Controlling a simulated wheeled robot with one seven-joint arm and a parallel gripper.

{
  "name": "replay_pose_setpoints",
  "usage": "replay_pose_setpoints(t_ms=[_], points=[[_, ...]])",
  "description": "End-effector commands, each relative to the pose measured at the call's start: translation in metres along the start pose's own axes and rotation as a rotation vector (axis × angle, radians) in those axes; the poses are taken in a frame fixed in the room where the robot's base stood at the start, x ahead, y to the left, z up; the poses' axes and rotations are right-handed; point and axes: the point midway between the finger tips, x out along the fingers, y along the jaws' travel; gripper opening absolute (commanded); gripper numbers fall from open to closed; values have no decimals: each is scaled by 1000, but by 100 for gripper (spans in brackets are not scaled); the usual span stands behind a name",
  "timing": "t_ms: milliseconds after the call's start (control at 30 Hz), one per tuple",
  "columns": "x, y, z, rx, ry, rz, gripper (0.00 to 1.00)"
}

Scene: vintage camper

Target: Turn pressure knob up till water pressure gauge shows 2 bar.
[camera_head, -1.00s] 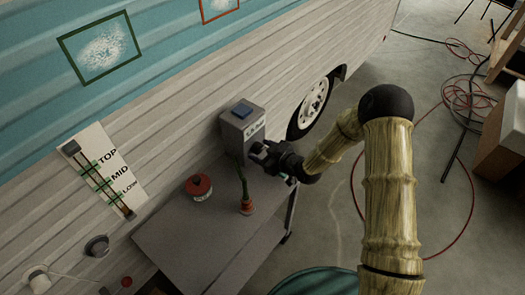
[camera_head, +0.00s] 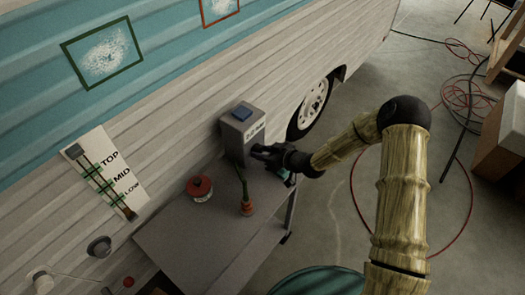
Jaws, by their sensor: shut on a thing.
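A grey box (camera_head: 240,135) with a blue patch on top stands against the camper wall at the back of the grey table. A white display strip (camera_head: 256,130) on its front bears dark characters too small to read surely. My gripper (camera_head: 261,151) is at the lower front of this box, just under the strip. It is shut on what appears to be the pressure knob, which the fingers hide.
On the grey table (camera_head: 190,245) stand a red-lidded jar (camera_head: 200,187) and a small orange pot with a green stem (camera_head: 247,206), close left of my gripper. A TOP/MID/LOW board (camera_head: 107,172) hangs on the wall. Cables lie on the floor at right.

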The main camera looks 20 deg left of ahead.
Motion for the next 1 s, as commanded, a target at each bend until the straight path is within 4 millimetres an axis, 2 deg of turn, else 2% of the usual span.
replay_pose_setpoints(t_ms=[433,467,567,867,1000], points=[[0,1,0,57,-5,-22,14],[0,1,0,57,-5,-22,41],[0,1,0,57,-5,-22,58],[-1,1,0,56,-5,-23,58],[-10,2,0,55,-4,-22,58]])
